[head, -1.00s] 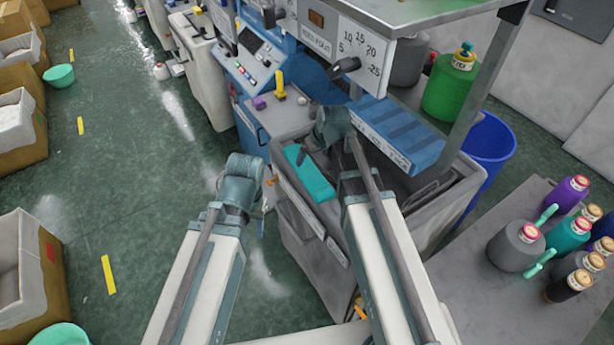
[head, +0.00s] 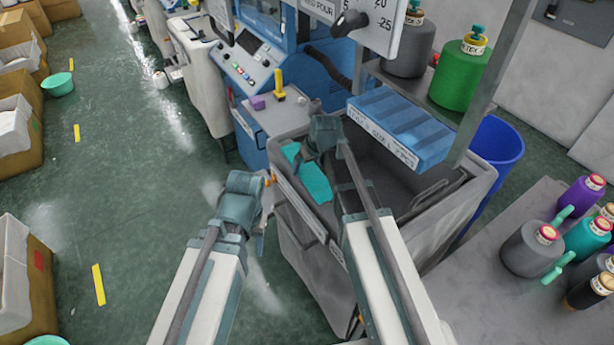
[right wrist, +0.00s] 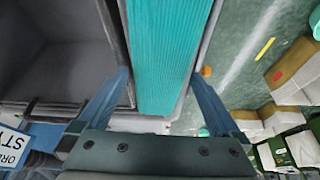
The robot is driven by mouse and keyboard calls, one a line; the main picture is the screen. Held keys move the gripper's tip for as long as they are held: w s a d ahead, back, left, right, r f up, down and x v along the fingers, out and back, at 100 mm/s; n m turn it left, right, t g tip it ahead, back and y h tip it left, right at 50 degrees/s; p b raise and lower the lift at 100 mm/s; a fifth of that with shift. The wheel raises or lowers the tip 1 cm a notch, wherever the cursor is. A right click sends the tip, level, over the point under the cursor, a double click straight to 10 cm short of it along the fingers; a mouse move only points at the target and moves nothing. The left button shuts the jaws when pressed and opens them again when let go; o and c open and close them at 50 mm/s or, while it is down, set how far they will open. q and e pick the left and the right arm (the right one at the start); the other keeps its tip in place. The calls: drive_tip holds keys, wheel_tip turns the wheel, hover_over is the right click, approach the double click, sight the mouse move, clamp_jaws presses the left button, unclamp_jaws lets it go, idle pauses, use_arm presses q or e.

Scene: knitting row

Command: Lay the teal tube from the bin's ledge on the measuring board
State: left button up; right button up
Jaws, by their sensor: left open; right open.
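The teal tube (head: 316,184), a ribbed, flattened strip, lies along the ledge on the left side of the grey bin (head: 462,208). In the right wrist view the teal tube (right wrist: 164,45) runs lengthwise between the fingers. My right gripper (right wrist: 160,76) is open, one finger on each side of it; I cannot tell whether they touch it. In the head view my right gripper (head: 306,156) is over the tube's far part and hides some of it. My left gripper (head: 259,232) is open and empty, left of the bin. I cannot make out a measuring board.
A blue compartment tray (head: 398,128) sits at the bin's back. The blue machine (head: 252,148) stands behind. A grey table (head: 500,300) with several yarn cones is at right.

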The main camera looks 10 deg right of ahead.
drive_tip(key=shift+w+f, duration=0.15)
drive_tip(key=shift+f, duration=0.3)
use_arm(q)
drive_tip(key=shift+f, duration=0.35)
use_arm(e)
drive_tip(key=shift+r, duration=0.1)
drive_tip(key=shift+c, duration=0.4)
drive_tip(key=c, duration=1)
use_arm(q)
drive_tip(key=shift+r, duration=0.1)
use_arm(e)
drive_tip(key=shift+r, duration=0.15)
